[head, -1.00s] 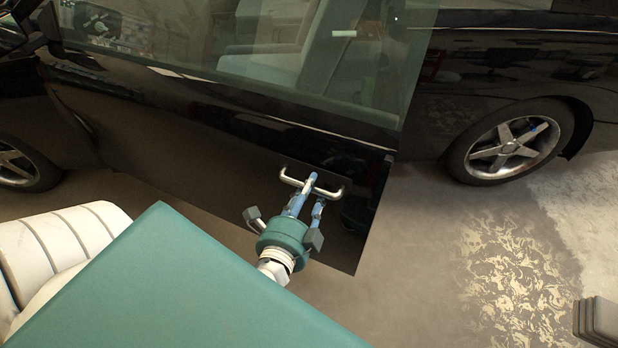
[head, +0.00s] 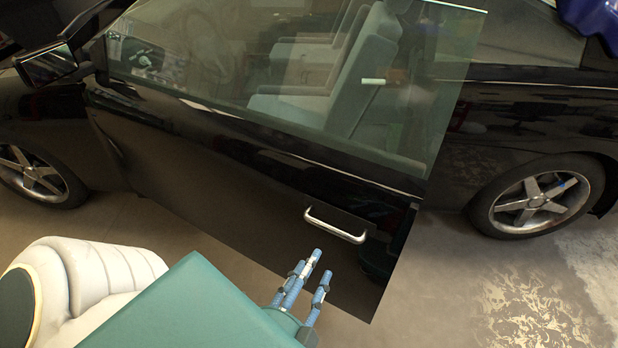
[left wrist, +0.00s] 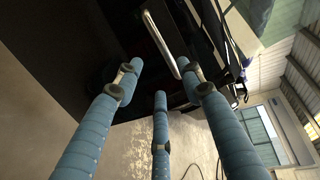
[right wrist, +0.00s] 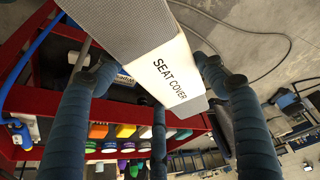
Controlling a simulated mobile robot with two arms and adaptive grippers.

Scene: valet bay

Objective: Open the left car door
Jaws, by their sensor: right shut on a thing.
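The black left car door (head: 250,185) stands ajar, its rear edge out from the car body (head: 540,115). Its silver bar handle (head: 336,230) is near that rear edge. My left gripper (head: 320,264) is open and empty, just below the handle and apart from it. In the left wrist view, the handle (left wrist: 161,44) lies beyond the spread blue fingers. My right gripper (right wrist: 160,92) shows only in the right wrist view, shut on a white and grey box marked "SEAT COVER" (right wrist: 178,72).
The side mirror (head: 45,65) juts out at upper left. The rear wheel (head: 535,208) is at right, with bare floor in front of it. In the right wrist view, a red cart (right wrist: 60,120) with several coloured items stands near the box.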

